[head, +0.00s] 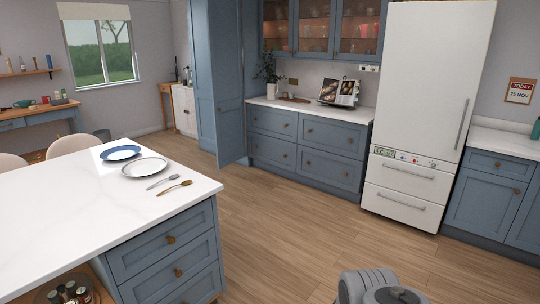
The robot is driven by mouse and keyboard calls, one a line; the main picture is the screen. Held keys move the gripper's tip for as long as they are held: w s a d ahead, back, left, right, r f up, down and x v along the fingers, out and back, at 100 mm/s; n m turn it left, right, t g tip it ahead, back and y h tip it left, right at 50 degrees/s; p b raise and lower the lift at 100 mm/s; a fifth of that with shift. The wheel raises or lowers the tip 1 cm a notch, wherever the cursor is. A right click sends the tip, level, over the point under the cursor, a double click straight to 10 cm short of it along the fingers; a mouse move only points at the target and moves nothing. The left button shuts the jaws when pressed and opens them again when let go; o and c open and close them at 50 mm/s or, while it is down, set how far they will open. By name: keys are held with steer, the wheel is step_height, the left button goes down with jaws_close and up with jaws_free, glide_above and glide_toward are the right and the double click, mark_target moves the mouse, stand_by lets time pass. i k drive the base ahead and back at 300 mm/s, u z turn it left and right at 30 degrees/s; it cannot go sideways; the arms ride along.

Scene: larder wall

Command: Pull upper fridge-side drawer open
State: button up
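Blue drawers stand on both sides of the white fridge (425,75). Left of it, a low cabinet has an upper drawer (345,137) nearest the fridge, another upper drawer (262,119) further left, and two drawers below. Right of the fridge is a single upper drawer (480,160) above a cupboard door. All these drawers look shut, with small brass knobs. Part of my grey arm shows at the bottom edge, well short of the drawers. My gripper cannot be made out in this view.
A white-topped island (90,215) with plates and cutlery fills the left foreground, its own drawers facing right. The wooden floor (285,220) between the island and the fridge is clear. A tall blue door (229,120) stands ajar left of the drawers.

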mark_target(339, 137)
steer(key=u, duration=0.15)
steer(key=i, duration=3.4)
steer(key=u, duration=0.1)
steer(key=i, duration=3.2)
